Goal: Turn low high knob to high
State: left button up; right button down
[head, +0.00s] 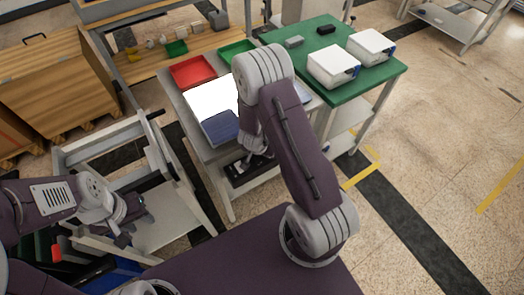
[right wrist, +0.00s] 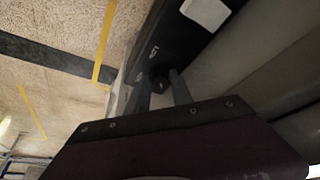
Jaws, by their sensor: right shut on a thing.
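The low high knob (right wrist: 159,73) is a small dark knob on a black panel (right wrist: 190,42), with small white marks beside it that are too small to read. My right gripper (right wrist: 163,86) has its two fingers on either side of the knob and is shut on it. Which way the knob points is hard to tell. In the head view the black panel (head: 238,178) shows low on the front of the light table, and my right arm hides most of the right gripper and the knob. My left gripper (head: 134,218) is empty, its fingers apart, over a grey cart.
The light table carries a red tray (head: 193,72), a green tray (head: 238,50) and a white sheet with a blue piece. A green table (head: 375,82) with two white boxes stands to the right. The grey cart (head: 165,225) stands at the left. Floor at right is clear.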

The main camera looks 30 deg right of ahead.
jog(key=c, duration=1.4)
grip_release()
jog(key=shift+c, duration=0.2)
jog(key=p+v, duration=0.4)
jog(key=v, duration=0.5)
jog(key=shift+p, duration=0.3)
